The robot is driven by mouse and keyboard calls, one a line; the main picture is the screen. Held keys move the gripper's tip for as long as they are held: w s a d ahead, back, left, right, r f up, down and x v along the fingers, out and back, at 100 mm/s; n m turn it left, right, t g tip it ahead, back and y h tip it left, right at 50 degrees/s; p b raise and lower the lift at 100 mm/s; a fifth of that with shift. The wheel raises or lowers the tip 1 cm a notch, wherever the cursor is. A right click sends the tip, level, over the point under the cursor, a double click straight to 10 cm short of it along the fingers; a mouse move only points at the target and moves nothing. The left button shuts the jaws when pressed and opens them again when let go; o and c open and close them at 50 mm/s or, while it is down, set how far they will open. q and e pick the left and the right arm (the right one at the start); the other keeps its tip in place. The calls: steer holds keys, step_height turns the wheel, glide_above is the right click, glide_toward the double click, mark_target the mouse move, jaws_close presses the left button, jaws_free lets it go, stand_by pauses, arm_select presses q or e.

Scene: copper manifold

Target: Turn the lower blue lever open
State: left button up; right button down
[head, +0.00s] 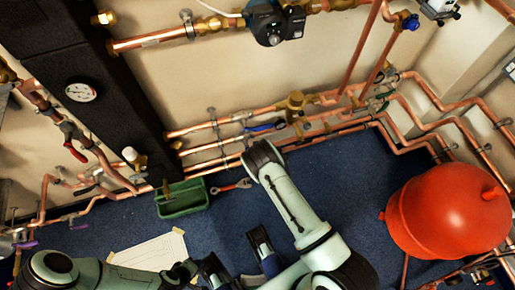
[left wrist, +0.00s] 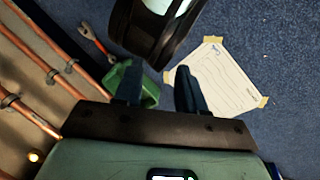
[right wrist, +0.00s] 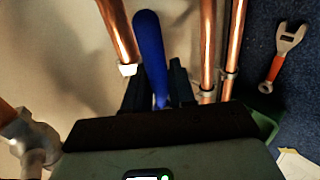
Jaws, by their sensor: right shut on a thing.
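A blue lever (head: 262,127) sits on the lower copper pipes along the wall in the head view, lying roughly along the pipe. In the right wrist view a blue lever (right wrist: 150,45) stands between the dark fingers of my right gripper (right wrist: 157,88), which is shut on it. The lever's far end sticks out past the fingertips; its pivot is hidden. In the head view my right arm's dark end covers that gripper. My left gripper (left wrist: 158,88) is open and empty above the floor, away from the lever.
Copper pipes (right wrist: 119,30) run close beside the right gripper. A green tray (head: 183,210), a red-handled wrench (head: 232,187) and a taped paper sheet (head: 150,252) lie on the blue carpet. A red tank (head: 445,215) stands at the right. A gauge (head: 80,92) is at the left.

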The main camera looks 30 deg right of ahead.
steer(key=shift+d, duration=0.15)
steer(key=c, duration=1.1)
jaws_free()
arm_select(q)
steer(key=s+d+r+g+p, duration=0.1)
steer(key=s+d+r+p, duration=0.1)
steer(key=s+r+p, duration=0.1)
steer(key=shift+s+r+g+h+p, duration=0.4)
steer(key=shift+s+r, duration=0.35)
steer(key=shift+s, duration=0.35)
arm_select(e)
steer(key=v, duration=1.3)
steer(key=shift+s+r, duration=0.1)
steer(key=shift+s, duration=0.15)
arm_select(q)
steer(key=shift+d, duration=0.1)
